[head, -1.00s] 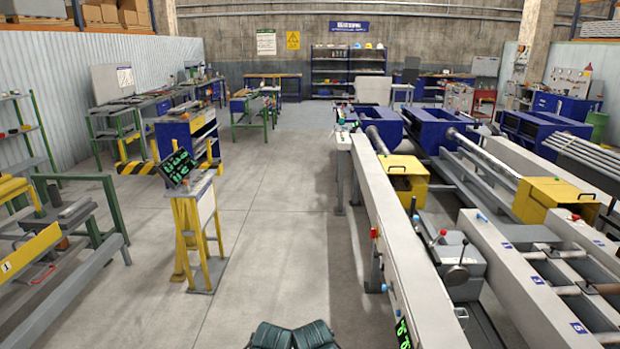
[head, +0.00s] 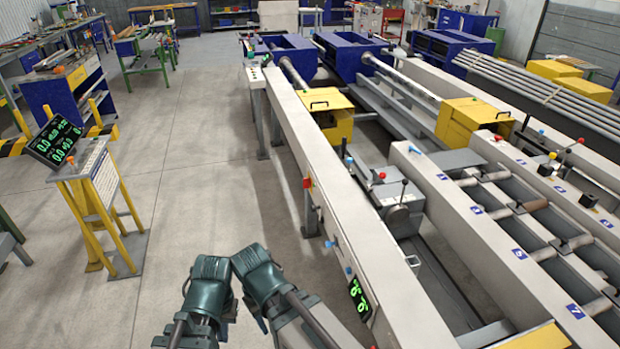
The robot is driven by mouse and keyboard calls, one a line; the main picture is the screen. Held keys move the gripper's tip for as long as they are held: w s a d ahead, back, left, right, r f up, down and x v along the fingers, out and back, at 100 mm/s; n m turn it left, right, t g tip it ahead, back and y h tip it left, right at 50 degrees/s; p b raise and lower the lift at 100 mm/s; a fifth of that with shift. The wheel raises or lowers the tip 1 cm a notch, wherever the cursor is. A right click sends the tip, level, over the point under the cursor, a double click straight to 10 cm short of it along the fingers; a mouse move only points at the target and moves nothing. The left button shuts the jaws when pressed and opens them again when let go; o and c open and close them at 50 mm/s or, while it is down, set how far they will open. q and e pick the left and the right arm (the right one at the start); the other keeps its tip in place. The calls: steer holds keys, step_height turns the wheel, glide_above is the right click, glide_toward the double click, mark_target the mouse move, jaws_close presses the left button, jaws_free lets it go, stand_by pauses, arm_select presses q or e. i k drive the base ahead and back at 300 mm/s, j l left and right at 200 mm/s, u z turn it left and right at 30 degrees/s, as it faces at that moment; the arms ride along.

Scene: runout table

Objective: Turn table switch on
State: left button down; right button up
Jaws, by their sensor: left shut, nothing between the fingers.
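The runout table is a long pale beam (head: 315,140) running from the lower right toward the back. A red switch-like part (head: 307,183) sits on its left side face. Small blue knobs (head: 330,243) and (head: 348,271) are lower and nearer on that face, beside a green-lit display (head: 359,298). Which one is the table switch, and its state, I cannot tell. My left gripper (head: 211,268) is shut and empty at the bottom, over the floor, left of the beam. My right gripper (head: 252,257) is close beside it; its fingers are not clear. Both are apart from the beam.
A yellow stand (head: 97,205) with a tilted green-lit display (head: 55,141) is at the left. Clear concrete floor (head: 195,150) lies between it and the beam. Yellow covers (head: 322,106), levers and numbered roller beds (head: 520,225) are to the right.

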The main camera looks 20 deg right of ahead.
mark_target(306, 181)
steer(key=z, duration=0.6)
steer(key=i+j, duration=0.45)
steer(key=i, duration=0.25)
steer(key=i+j+z, duration=0.1)
steer(key=i+j, duration=0.4)
steer(key=i, duration=0.2)
steer(key=i+j, duration=0.5)
steer(key=i, duration=0.2)
steer(key=l+z, duration=0.05)
